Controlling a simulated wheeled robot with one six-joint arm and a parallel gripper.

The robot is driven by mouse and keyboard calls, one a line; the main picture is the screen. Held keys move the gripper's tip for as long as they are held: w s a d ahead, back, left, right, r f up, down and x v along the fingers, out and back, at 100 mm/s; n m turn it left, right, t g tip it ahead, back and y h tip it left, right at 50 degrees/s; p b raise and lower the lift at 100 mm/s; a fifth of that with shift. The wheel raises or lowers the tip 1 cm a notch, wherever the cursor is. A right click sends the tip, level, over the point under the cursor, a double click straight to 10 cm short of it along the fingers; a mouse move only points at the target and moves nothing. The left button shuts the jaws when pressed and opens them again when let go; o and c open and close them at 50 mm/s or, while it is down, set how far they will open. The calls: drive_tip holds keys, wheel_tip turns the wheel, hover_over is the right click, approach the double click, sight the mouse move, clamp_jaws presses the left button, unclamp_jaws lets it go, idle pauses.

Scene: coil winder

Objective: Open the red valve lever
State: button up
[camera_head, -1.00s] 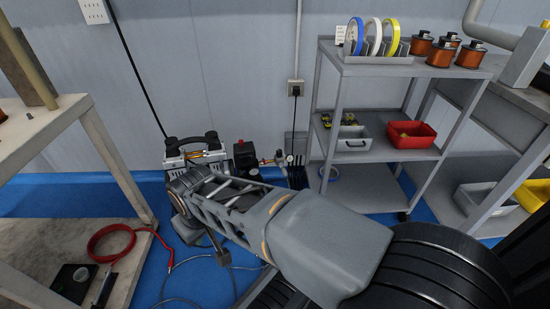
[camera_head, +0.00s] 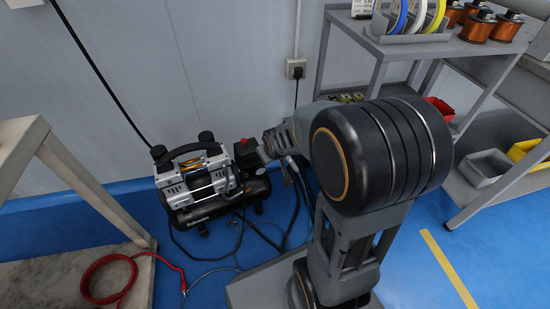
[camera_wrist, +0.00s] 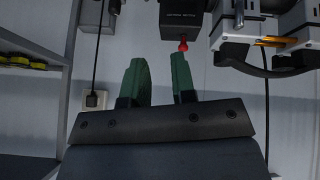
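The air compressor (camera_head: 210,178) stands on the blue floor by the wall in the head view. A black box (camera_head: 245,156) at its right end carries a red knob (camera_head: 243,141). I cannot make out a separate red valve lever; the fittings right of the box are partly covered by my arm. In the wrist view, which looks upside down, the black box (camera_wrist: 182,20) with the red knob (camera_wrist: 183,46) shows beyond my fingers. My gripper (camera_wrist: 160,65) has two green fingers apart with nothing between them. The knob is near the right fingertip in that picture, apparently not touched.
A wall outlet (camera_head: 296,69) with a plugged cable is right of the compressor. A grey shelf cart (camera_head: 400,45) with tape rolls and coils is at right. A bench (camera_head: 75,185) and red hose (camera_head: 90,270) are at left. Cables lie on the floor.

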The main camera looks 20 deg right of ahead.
drive_tip(key=w+d+f+n+t+p, duration=0.1)
drive_tip(key=w+d+f+t, duration=0.25)
drive_tip(key=f, duration=0.25)
drive_tip(key=w+d+f+n+t, duration=0.2)
drive_tip(key=w+d+f, duration=0.1)
drive_tip(key=w+f, duration=0.3)
drive_tip(key=s+f+t+y, duration=0.2)
drive_tip(key=s+f+t, duration=0.45)
drive_tip(key=f, duration=0.45)
drive_tip(key=shift+g+h, duration=0.3)
drive_tip(key=shift+h, duration=0.1)
drive_tip(key=w+b, duration=0.3)
drive_tip(key=w, duration=0.9)
drive_tip(key=shift+w+r, duration=0.15)
drive_tip(key=shift+r, duration=0.05)
drive_tip(key=shift+c, duration=0.2)
clamp_jaws()
